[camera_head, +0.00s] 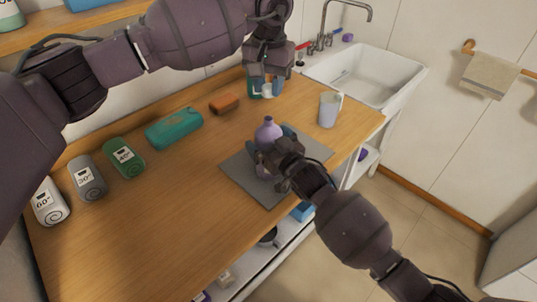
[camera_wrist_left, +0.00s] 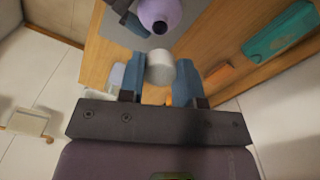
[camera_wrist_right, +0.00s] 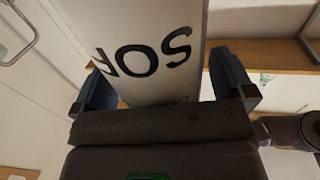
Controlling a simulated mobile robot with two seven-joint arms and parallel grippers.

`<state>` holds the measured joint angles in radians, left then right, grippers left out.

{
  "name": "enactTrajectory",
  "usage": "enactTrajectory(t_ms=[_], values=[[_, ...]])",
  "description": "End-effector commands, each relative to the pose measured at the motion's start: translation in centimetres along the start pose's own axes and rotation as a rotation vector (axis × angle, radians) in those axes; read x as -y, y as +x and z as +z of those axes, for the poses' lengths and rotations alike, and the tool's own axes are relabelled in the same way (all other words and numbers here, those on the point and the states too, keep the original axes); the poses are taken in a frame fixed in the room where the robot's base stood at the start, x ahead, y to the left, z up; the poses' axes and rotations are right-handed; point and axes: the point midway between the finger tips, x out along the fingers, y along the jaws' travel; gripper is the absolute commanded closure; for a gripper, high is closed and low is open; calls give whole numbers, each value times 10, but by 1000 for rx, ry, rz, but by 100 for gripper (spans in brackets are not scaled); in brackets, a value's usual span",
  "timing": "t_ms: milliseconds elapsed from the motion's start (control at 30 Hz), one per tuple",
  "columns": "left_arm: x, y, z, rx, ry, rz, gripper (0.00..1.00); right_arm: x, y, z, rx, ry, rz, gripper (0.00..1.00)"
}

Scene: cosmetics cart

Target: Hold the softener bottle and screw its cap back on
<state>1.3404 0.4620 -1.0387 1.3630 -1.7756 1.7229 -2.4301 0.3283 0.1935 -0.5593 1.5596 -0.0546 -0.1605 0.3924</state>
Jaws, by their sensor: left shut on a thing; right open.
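The purple softener bottle (camera_head: 268,131) stands upright on the grey mat (camera_head: 238,170). Its uncapped neck shows a dark opening in the left wrist view (camera_wrist_left: 161,26). My left gripper (camera_head: 266,90) is shut on the whitish round cap (camera_wrist_left: 161,68), held above the counter behind the bottle and apart from it. My right gripper (camera_head: 272,150) is open at the bottle, with a finger on each side of it. In the right wrist view the bottle's pale lettered side (camera_wrist_right: 150,55) fills the space between the fingers. Whether either finger touches it is unclear.
A white mug (camera_head: 330,109) stands right of the bottle, near the sink (camera_head: 372,75). An orange block (camera_head: 224,103), a teal case (camera_head: 174,129) and several rolled towels (camera_head: 123,158) line the back and left. The front left of the counter is clear.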

Motion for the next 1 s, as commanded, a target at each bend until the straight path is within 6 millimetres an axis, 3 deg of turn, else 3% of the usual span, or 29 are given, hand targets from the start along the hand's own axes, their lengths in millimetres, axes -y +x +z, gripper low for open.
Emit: enactTrajectory(t_ms=[67,500,667,1000], values=[[0,0,0,0,0,0,90,0,0,0,0,0,0,3],[0,0,0,0,0,0,90,0,0,0,0,0,0,68],[0,6,0,1,0,-1,90,0,0,0,0,0,0,68],[0,45,1,1,0,-1,90,0,0,0,1,0,0,68]])
